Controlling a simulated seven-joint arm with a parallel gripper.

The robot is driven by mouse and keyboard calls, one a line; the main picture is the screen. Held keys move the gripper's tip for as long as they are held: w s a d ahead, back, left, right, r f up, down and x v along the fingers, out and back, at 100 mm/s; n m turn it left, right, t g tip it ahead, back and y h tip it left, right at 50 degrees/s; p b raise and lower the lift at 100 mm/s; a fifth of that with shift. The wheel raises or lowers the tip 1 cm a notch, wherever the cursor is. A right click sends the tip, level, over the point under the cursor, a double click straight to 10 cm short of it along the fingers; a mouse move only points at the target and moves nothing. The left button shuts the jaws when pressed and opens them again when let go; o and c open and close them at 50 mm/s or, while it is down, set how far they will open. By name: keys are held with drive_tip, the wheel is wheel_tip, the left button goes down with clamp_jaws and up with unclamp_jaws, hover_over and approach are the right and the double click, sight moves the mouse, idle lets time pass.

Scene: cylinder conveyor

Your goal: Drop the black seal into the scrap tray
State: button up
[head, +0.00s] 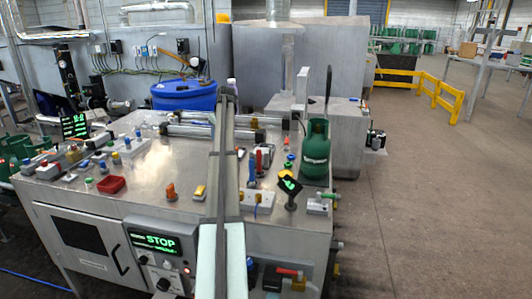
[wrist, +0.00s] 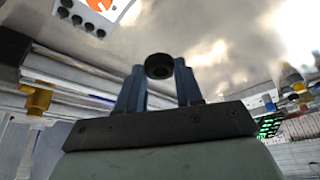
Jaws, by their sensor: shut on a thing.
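The black seal (wrist: 158,66) is a small dark ring with a hole through its middle. In the wrist view it sits between the tips of the two blue fingers of my gripper (wrist: 160,72), which is shut on it. Bare metal tabletop shows behind it. In the head view my arm rises through the middle of the picture, and I cannot make out the fingers or the seal there. A small red tray (head: 111,184), the likely scrap tray, lies on the left front part of the metal table (head: 145,200). It does not show clearly in the wrist view.
Valves and fittings line the table's left side. An orange-topped fitting (head: 171,192) and a yellow block (head: 200,192) stand between the red tray and my arm. A green cylinder (head: 316,150) stands on the right. A blue drum (head: 184,95) is behind the table.

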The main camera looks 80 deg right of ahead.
drive_tip(key=s+d+r+m, duration=0.1)
drive_tip(key=s+d, duration=0.3)
drive_tip(key=s, duration=0.6)
drive_tip(key=s+d+r+m, duration=0.1)
drive_tip(key=s+d, duration=0.4)
drive_tip(key=s, duration=0.5)
drive_tip(key=shift+h, duration=0.3)
drive_tip(key=shift+s+a+f, duration=0.1)
drive_tip(key=shift+f, duration=1.55)
drive_tip(key=shift+s+a+f, duration=0.1)
drive_tip(key=shift+f, duration=1.5)
drive_tip(key=o, duration=1.1)
drive_tip(key=shift+r, duration=0.15)
drive_tip(key=v, duration=1.3)
drive_tip(key=shift+w+a+r, duration=0.15)
drive_tip(key=shift+w+r, duration=0.05)
drive_tip(key=shift+r, duration=0.15)
